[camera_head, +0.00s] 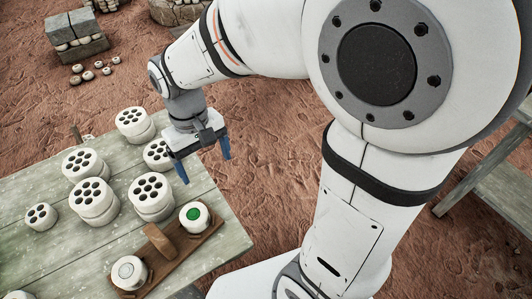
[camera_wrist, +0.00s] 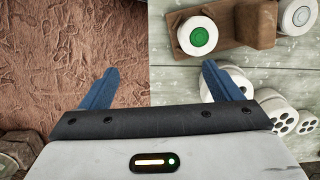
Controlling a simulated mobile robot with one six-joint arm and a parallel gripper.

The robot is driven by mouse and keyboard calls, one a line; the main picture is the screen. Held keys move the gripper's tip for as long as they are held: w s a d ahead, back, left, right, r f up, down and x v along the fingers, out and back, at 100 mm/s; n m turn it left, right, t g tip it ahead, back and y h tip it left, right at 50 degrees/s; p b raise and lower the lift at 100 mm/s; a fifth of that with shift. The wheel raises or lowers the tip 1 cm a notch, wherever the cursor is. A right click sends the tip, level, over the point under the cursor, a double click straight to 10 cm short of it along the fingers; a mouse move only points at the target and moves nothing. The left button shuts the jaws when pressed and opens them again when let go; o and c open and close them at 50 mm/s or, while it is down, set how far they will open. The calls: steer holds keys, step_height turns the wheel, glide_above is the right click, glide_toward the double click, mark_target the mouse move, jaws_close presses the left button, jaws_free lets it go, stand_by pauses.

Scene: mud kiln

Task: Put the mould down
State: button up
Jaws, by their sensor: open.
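My gripper (camera_head: 204,163) is open, with its two blue fingers apart and nothing between them. It hangs above the right edge of the grey plank table (camera_head: 60,272). In the wrist view the fingers (camera_wrist: 160,74) straddle the table edge. A brown wooden tray (camera_head: 160,270) near the table's front right corner holds a white cylinder with a green top (camera_head: 193,214), a white cylinder with a grey top (camera_head: 128,270), and a brown wooden block (camera_head: 160,240) between them. I cannot tell which piece is the mould. The green-topped cylinder also shows in the wrist view (camera_wrist: 198,37).
Several white cylinders with dark holes (camera_head: 92,198) stand on the table, some seemingly stacked, left of my gripper. Reddish rough ground (camera_head: 268,170) lies open right of the table. Stone blocks (camera_head: 77,40) stand at the back left. Another wooden bench (camera_head: 490,180) is at the right.

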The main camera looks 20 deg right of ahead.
steer(key=s+d+r+m+t, duration=0.1)
steer(key=s+d+m+t, duration=0.1)
steer(key=d, duration=0.4)
steer(key=s+d+r+m+t, duration=0.1)
steer(key=s+d, duration=0.2)
steer(key=d, duration=0.4)
steer(key=shift+d+m+t, duration=0.2)
steer(key=shift+m+t, duration=0.2)
step_height(320, 180, up, 10)
steer(key=p, duration=0.8)
steer(key=shift+s+f+p, duration=0.15)
steer(key=shift+f+p, duration=0.05)
steer(key=shift+p, duration=0.15)
